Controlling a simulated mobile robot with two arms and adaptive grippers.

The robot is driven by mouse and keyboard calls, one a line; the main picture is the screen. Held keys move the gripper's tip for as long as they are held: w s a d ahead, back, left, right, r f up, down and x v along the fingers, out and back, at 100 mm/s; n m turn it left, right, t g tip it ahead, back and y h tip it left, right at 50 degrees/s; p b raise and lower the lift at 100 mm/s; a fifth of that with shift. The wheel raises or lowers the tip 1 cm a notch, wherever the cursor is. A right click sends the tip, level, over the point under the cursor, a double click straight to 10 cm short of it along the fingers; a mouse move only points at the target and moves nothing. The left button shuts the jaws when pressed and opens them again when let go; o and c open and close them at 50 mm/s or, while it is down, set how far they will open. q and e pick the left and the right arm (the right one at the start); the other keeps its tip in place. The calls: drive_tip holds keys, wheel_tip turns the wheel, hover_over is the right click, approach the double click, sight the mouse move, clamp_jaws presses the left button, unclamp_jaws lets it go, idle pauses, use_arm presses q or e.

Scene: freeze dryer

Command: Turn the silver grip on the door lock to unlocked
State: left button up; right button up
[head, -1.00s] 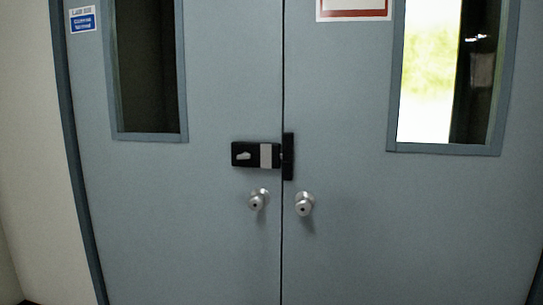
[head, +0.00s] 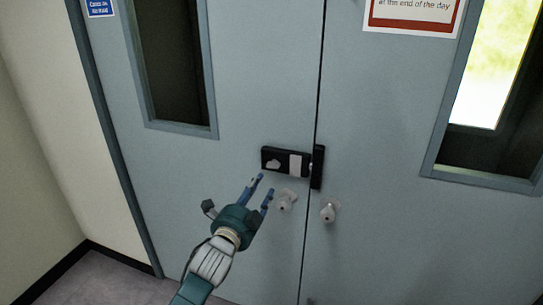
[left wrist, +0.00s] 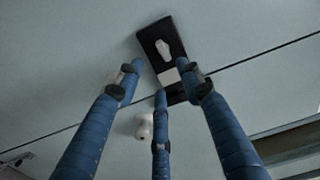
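The door lock (head: 265,153) is a black box on the left door leaf, with a pale plate and a black keeper (head: 318,167) at the door gap. Its silver grip (head: 273,164) lies roughly along the box, near the left end. The left wrist view also shows the lock (left wrist: 150,38) and the silver grip (left wrist: 164,50) beyond the fingertips. My left gripper (head: 252,190) is below the lock, its blue fingers spread and pointing up at it. It appears empty and apart from the grip. My right gripper is not in view.
Two round silver knobs, the left (head: 287,199) and the right (head: 329,212), stick out below the lock; the left one is close to my fingers. A wall (head: 40,150) stands left of the doors. The door surface around is flat.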

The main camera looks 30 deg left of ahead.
sight(273, 165)
use_arm(q)
drive_tip(key=p+x, duration=0.1)
drive_tip(key=x, duration=0.9)
drive_tip(key=shift+w+p, duration=0.3)
drive_tip(key=shift+w, duration=0.05)
drive_tip(key=shift+r, duration=0.1)
clamp_jaws()
